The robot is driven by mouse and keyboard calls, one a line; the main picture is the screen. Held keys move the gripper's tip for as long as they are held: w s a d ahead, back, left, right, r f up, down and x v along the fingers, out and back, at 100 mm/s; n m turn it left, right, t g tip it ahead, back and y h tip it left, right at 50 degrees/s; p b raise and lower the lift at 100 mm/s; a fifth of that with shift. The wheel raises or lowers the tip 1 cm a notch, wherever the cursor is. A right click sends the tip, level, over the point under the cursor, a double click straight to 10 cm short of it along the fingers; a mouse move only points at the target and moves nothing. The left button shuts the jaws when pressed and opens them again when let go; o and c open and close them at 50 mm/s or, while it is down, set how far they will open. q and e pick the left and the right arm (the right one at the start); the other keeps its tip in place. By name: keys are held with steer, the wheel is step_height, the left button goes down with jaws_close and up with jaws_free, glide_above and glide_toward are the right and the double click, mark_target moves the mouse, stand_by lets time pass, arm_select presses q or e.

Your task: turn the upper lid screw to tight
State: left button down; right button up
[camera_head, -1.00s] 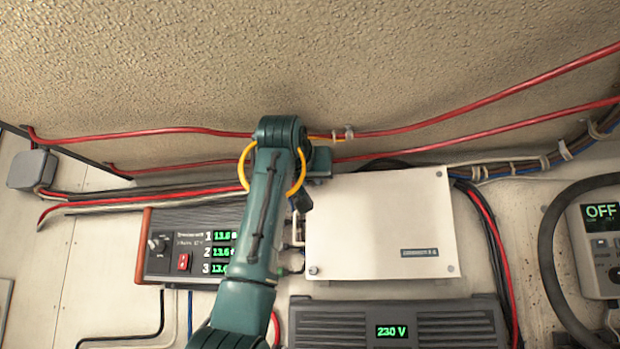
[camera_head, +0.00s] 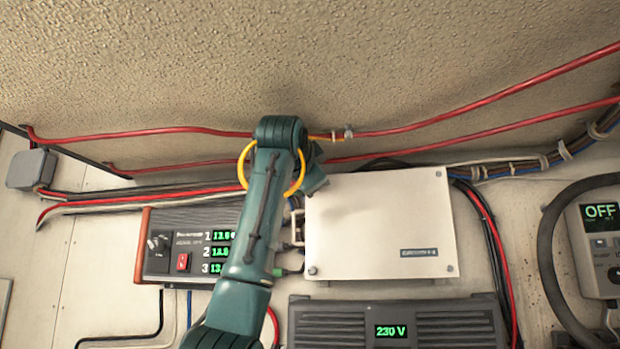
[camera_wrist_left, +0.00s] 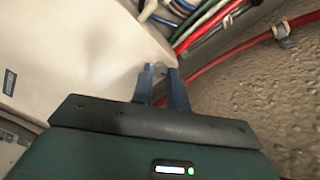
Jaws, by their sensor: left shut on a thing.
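The cream lid (camera_head: 375,225) is a flat panel on the wall, with a small dark label at its lower right. Screws show at its upper right (camera_head: 438,174), lower left and lower right corners. My left gripper (camera_wrist_left: 159,70) reaches the upper left corner, its two blue fingers shut on a small pale screw (camera_wrist_left: 159,68) between their tips. The lid also fills the left of the left wrist view (camera_wrist_left: 70,45). In the head view my left arm and wrist hide that corner and the screw. My right gripper is in neither view.
A voltage panel (camera_head: 190,240) is left of the lid, partly behind my left arm. A dark unit reading 230 V (camera_head: 400,312) is below. Red cables (camera_head: 440,115) run above. An OFF display unit (camera_head: 602,235) stands at far right.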

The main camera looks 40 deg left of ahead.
arm_select(q)
steer(key=shift+m, duration=1.8)
steer(key=c, duration=1.4)
jaws_free()
steer(key=shift+o, duration=0.2)
steer(key=shift+d, duration=0.1)
steer(key=b+v, duration=0.5)
steer(key=v, duration=0.8)
steer(key=shift+s, duration=0.1)
